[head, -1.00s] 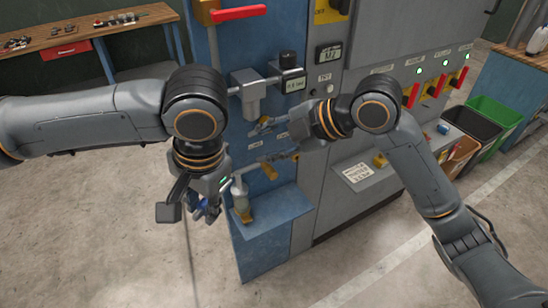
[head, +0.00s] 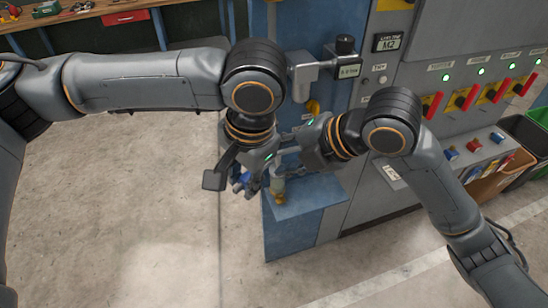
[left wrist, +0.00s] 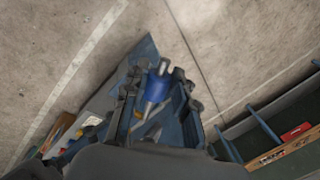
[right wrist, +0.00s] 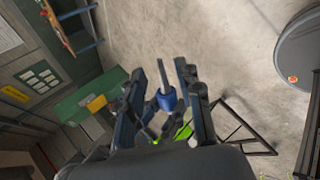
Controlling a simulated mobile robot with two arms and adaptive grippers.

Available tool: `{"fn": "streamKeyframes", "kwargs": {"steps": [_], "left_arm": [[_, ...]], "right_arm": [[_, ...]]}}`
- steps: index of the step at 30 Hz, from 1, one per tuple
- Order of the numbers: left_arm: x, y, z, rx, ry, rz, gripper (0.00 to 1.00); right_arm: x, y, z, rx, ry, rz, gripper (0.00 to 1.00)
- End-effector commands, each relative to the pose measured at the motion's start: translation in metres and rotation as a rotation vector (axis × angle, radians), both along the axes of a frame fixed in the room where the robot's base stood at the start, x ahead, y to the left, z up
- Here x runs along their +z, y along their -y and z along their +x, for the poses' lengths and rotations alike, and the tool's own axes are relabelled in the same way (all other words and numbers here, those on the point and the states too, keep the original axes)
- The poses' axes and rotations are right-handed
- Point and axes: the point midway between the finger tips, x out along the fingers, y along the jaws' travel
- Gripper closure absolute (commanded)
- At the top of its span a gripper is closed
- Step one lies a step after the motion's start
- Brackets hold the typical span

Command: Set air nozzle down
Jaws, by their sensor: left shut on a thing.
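The air nozzle, a blue cylinder with a pale metal tip, sits between the fingers of my left gripper (head: 244,186). Its blue body shows in the left wrist view (left wrist: 157,88), with the gripper shut on it. The gripper points down, in front of and left of a blue shelf (head: 312,200) on the machine. My right gripper (head: 296,148) is close by, just above the shelf. In the right wrist view, a blue part with a grey tip (right wrist: 166,100) appears between its fingers. I cannot tell whether they touch it. The arms hide part of the shelf.
A small bottle (head: 277,186) stands on the shelf, close to my left gripper. Red-handled switches (head: 465,100) are at right. The concrete floor (head: 130,190) at left is clear.

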Motion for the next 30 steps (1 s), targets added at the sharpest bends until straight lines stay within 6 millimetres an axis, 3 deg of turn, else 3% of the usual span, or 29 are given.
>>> {"fn": "streamKeyframes", "kwargs": {"steps": [6,15,16,21,24,25,28,30], "left_arm": [[0.0,0.0,0.0,0.0,0.0,0.0,1.0],[0.0,0.0,0.0,0.0,0.001,-0.001,1.0],[0.0,0.0,0.0,0.0,0.001,-0.001,1.0],[0.0,0.0,0.0,0.0,0.001,-0.001,1.0],[0.0,0.0,0.0,0.0,0.0,0.0,1.0],[0.0,0.0,0.0,0.0,0.0,0.0,0.71],[0.0,0.0,0.0,-0.001,0.0,0.0,0.51],[0.0,0.0,0.0,0.0,0.0,0.0,0.47]], "right_arm": [[-0.013,-0.012,0.007,0.001,-0.001,0.0,0.65],[-0.015,-0.013,0.008,-0.001,0.001,0.001,0.65],[-0.015,-0.013,0.008,-0.001,0.001,0.001,0.67],[-0.014,-0.013,0.008,-0.001,0.001,0.001,1.0],[-0.014,-0.013,0.008,0.0,0.002,0.0,1.0],[-0.014,-0.013,0.008,0.0,0.002,0.001,1.0],[-0.014,-0.013,0.008,0.0,0.002,0.001,1.0],[-0.014,-0.013,0.008,0.0,0.002,0.001,1.0]]}}
